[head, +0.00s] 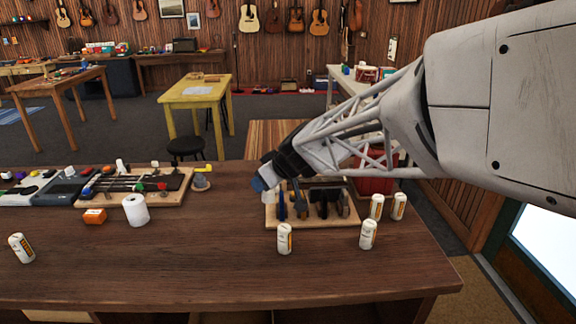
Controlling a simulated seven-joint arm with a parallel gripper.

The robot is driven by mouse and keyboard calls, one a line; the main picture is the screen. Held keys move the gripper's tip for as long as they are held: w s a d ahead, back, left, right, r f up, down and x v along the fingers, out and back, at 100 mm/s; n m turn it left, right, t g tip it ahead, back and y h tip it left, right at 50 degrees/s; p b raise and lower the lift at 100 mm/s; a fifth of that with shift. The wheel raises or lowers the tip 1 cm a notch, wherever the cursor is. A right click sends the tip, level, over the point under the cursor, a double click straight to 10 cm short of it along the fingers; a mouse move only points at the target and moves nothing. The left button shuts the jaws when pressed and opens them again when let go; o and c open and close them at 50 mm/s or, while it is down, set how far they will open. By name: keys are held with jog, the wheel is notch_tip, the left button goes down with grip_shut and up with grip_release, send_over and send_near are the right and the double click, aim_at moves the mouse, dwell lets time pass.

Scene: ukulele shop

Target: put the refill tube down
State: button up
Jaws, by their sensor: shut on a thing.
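My gripper (264,182) is above the back left corner of a wooden rack on the brown table. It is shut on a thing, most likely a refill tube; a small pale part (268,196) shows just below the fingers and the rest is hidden. I cannot tell whether it touches the rack. Similar white tubes with orange labels stand on the table: one in front of the rack (285,239), one at its front right (368,235), two to its right (377,207) (399,206), and one at the far left (21,248), slightly tilted.
The wooden rack (340,221) holds several dark tools upright. A white roll (136,210), an orange box (95,216) and a tool board (160,199) are on the left of the brown table (190,265). The table's middle and front are clear. A black stool (187,146) stands behind.

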jog(key=s+d, duration=0.2)
jog(key=d, duration=1.9)
send_over(409, 251)
notch_tip(409, 251, down, 3)
jog(key=shift+f+m, duration=0.15)
jog(key=shift+m, duration=0.25)
jog(key=shift+f, duration=0.1)
jog(key=shift+f, duration=1.9)
jog(key=shift+f, duration=2)
jog(key=shift+f, duration=0.1)
